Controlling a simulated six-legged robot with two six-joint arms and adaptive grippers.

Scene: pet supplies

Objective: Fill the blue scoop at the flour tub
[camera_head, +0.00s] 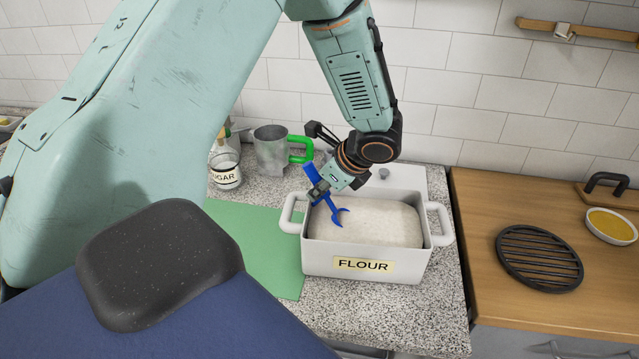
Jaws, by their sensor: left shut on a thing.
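The white flour tub (318,262) stands on the speckled counter, with a handle at each side and a FLOUR label on its front. Pale flour (372,222) fills it in a smooth mound near the rim. My left gripper (319,191) is over the tub's left rear part, shut on the blue scoop (338,212). The scoop is tilted, its handle up to the left and its lower end over the flour's left side. I cannot tell whether it touches the flour or holds any. My right gripper is out of view.
A metal jug with a green handle (271,152) and a sugar jar (226,170) stand behind left. A green mat (254,236) lies left of the tub. A wooden counter (478,222) at right holds a black trivet (538,258) and a small yellow-filled dish (611,226).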

